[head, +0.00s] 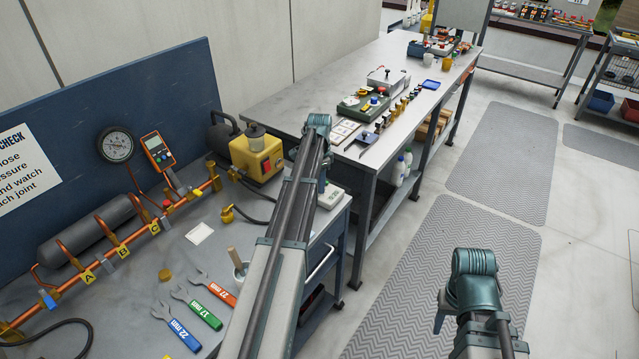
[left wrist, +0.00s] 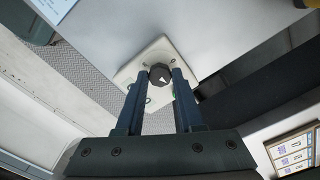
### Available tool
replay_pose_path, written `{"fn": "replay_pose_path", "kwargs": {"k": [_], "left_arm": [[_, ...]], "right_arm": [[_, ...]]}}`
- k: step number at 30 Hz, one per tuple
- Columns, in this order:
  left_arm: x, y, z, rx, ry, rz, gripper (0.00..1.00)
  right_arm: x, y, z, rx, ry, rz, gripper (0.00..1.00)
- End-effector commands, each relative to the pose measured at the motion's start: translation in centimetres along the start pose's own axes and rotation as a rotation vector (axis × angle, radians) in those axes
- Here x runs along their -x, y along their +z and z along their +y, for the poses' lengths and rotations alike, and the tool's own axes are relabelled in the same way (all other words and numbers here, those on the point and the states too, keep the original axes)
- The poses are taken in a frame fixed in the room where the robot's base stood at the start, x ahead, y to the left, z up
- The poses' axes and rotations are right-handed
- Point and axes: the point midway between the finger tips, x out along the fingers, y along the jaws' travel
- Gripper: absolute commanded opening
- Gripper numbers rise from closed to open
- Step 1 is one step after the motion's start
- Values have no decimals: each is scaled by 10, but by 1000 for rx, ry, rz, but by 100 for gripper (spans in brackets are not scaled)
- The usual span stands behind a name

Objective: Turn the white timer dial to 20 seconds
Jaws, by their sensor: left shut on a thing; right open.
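The white timer (left wrist: 152,52) sits at the corner of a light surface in the left wrist view. Its round dark dial (left wrist: 159,73) carries a white pointer, which points toward the lower right of the picture. The fingers of my left gripper (left wrist: 161,79) are shut on the dial, one on each side. In the head view the timer (head: 331,198) shows beside my left arm at the near bench's right end, and the arm hides much of that gripper. My right gripper (head: 440,312) is open and empty over the floor, mostly hidden by its wrist. The timer's scale marks cannot be read.
The near bench (head: 185,262) holds a yellow pump (head: 257,153), a copper pipe with gauges, several wrenches and a small cup (head: 241,270). A long steel bench (head: 287,98) with boxes and bottles stands behind. The floor mats (head: 440,265) on the right are clear.

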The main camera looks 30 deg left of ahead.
Motion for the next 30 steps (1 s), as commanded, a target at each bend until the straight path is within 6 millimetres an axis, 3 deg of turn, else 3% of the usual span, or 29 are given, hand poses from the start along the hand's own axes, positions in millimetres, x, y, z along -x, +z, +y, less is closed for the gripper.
{"fn": "replay_pose_path", "kwargs": {"k": [11,12,17,30], "left_arm": [[0,0,0,-3,0,0,0],[0,0,0,-3,0,-1,40],[0,0,0,-2,0,0,67],[5,0,0,-2,0,0,67]], "right_arm": [[0,0,0,0,0,0,50],[0,0,0,0,0,0,50],[0,0,0,0,0,0,50],[5,0,0,0,0,0,50]]}}
